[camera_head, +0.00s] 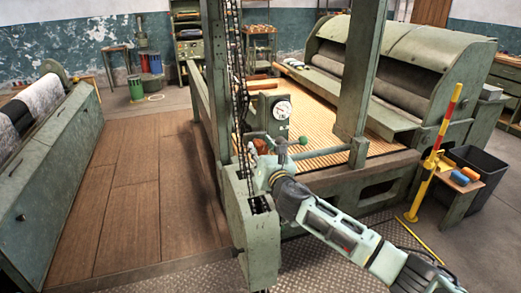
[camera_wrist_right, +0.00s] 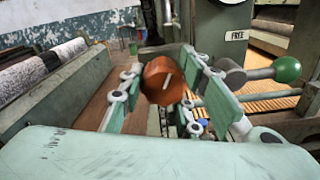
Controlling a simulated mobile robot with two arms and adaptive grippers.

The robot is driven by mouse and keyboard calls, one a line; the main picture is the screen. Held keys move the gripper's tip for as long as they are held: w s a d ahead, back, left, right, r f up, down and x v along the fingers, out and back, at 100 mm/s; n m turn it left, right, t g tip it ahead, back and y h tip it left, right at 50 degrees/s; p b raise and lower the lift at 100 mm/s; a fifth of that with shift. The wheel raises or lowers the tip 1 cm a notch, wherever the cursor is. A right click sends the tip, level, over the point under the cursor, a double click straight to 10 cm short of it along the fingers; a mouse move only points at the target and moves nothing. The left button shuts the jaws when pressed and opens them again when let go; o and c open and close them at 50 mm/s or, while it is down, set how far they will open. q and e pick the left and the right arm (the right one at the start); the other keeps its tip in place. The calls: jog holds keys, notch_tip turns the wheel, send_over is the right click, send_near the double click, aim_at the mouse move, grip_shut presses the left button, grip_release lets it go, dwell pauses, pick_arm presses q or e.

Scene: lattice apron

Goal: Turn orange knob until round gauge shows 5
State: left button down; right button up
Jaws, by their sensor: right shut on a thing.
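The orange knob (camera_wrist_right: 160,82) shows in the right wrist view as a rusty-orange cylinder with a pale line on its face. My right gripper (camera_wrist_right: 165,75) has its two pale green fingers closed on either side of the knob. In the head view the right gripper (camera_head: 262,158) reaches the green machine post and mostly hides the knob. The round gauge (camera_head: 283,109) has a white dial on a green housing behind the knob; its needle is too small to read. My left gripper is not in view.
A lever with a green ball end (camera_wrist_right: 288,69) sticks out close to the right of my gripper; the ball (camera_head: 303,141) also shows in the head view. A chain (camera_head: 241,80) hangs by the post. A yellow-and-red stand (camera_head: 436,150) is at right. Wooden planks (camera_head: 130,190) at left are clear.

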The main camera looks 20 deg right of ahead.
jog(key=m, duration=0.6)
jog(key=shift+a, duration=0.2)
jog(key=m, duration=0.6)
jog(key=shift+d+r+m+p, duration=0.15)
jog(key=shift+m+p, duration=0.15)
jog(key=shift+m, duration=0.1)
jog(key=m, duration=0.6)
jog(key=shift+d+r+p, duration=0.15)
jog(key=shift+d+p, duration=0.1)
jog(key=shift+p, duration=0.05)
jog(key=m, duration=0.5)
jog(key=shift+d+r+p, duration=0.1)
jog(key=shift+d+p, duration=0.05)
jog(key=shift+p, duration=0.2)
jog(key=shift+d+m, duration=0.1)
jog(key=shift+m, duration=1.1)
jog(key=shift+w, duration=0.1)
jog(key=o, duration=0.8)
jog(key=shift+o, duration=1.4)
jog(key=shift+d, duration=0.1)
